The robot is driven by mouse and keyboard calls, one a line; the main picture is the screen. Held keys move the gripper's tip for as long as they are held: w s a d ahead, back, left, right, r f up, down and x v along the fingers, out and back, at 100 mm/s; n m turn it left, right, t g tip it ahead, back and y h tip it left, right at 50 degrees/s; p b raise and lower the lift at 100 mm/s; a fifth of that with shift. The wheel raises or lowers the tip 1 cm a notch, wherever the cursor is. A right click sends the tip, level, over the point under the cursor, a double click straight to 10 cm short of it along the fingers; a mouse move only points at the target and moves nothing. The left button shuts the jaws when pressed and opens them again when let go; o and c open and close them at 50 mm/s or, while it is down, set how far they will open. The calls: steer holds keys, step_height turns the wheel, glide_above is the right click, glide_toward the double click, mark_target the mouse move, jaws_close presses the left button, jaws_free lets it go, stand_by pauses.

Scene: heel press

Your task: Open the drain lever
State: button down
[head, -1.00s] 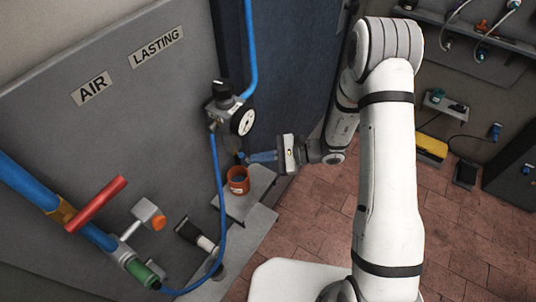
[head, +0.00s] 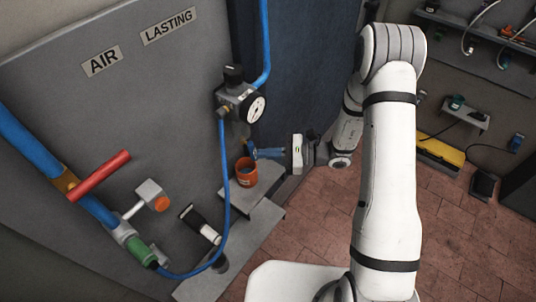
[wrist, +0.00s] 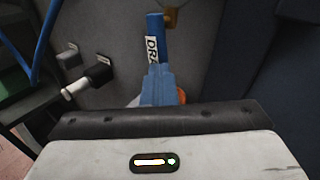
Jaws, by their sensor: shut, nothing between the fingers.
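My gripper (head: 258,153) has blue fingers, shut and empty, just above and beside an orange cup and below the gauge unit. In the wrist view the shut fingers (wrist: 157,85) point away from me. Just beyond their tips is an upright blue bar (wrist: 155,25) with a white label (wrist: 152,50) reading "DRA", the rest cut off; it appears to be the drain lever. I cannot tell whether the fingertips touch it. In the head view I cannot make out the lever apart from the fingers.
A regulator with a round gauge (head: 255,108) hangs on the grey panel (head: 110,150) above the orange cup (head: 246,172). A blue hose (head: 226,190) loops below it. A red handle (head: 99,176) sits on the blue pipe at left. The brick floor (head: 310,230) is clear.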

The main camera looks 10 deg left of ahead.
steer(key=shift+a+r, duration=0.1)
steer(key=shift+a, duration=0.1)
steer(key=shift+d, duration=0.1)
steer(key=d+r+b, duration=0.1)
steer(key=d+b, duration=0.2)
steer(key=d, duration=1.1)
steer(key=shift+w, duration=0.45)
steer(key=shift+r, duration=0.1)
steer(key=s+r+n+g+h, duration=0.3)
steer(key=s+r+n+h, duration=0.5)
steer(key=s, duration=0.2)
steer(key=s+d+r+n+t+h, duration=0.6)
steer(key=d+r+n+t+h, duration=0.1)
steer(key=d+r+n+h, duration=0.1)
steer(key=shift+s+r+h, duration=0.4)
steer(key=shift+h, duration=0.2)
